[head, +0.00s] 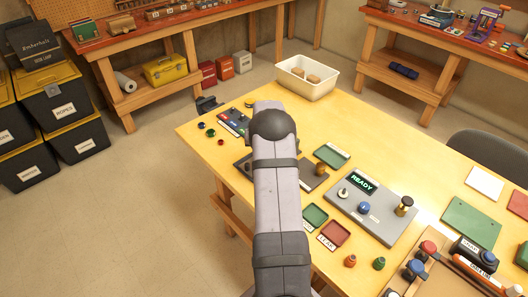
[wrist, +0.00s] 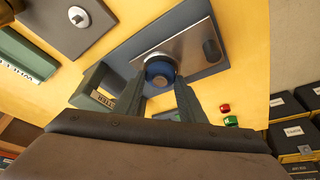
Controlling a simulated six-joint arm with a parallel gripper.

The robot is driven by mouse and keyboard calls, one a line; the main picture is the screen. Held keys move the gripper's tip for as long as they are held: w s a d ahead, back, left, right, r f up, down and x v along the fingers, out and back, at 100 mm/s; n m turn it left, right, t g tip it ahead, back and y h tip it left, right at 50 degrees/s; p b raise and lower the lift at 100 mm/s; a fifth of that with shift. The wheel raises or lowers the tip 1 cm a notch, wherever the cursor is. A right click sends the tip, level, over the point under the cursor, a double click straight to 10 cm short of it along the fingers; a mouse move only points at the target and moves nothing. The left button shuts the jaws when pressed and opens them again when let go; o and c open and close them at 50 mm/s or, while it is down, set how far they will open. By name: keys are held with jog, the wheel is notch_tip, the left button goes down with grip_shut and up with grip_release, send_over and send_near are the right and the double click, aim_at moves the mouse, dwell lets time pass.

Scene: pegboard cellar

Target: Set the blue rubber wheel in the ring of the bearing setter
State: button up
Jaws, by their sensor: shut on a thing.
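The blue rubber wheel (wrist: 160,68) is between my gripper's fingertips (wrist: 160,82) in the wrist view. My gripper is shut on it. The bearing setter, as it appears, is a dark grey base with a brushed metal plate (wrist: 193,48) under the gripper. The wheel is at the plate's lower edge, where a dark round rim shows around its far side. I cannot tell whether it is seated in the ring or just above it. In the head view my arm hides the gripper and wheel, and only a dark edge of a fixture (head: 242,165) shows beside the arm.
A dark labelled holder (wrist: 92,88) stands close left of the gripper in the wrist view. Red (wrist: 225,108) and green (wrist: 231,121) pieces lie to the right. A READY panel (head: 385,222) with knobs and trays (head: 335,234) stand right of my arm in the head view.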

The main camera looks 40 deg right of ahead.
jog(key=shift+f+b, duration=0.3)
jog(key=shift+b, duration=0.05)
dwell(0.4)
jog(key=o, duration=1.5)
jog(key=shift+r, duration=0.1)
jog(key=shift+r+p, duration=1.75)
jog(key=shift+r, duration=1.25)
jog(key=shift+a, duration=0.1)
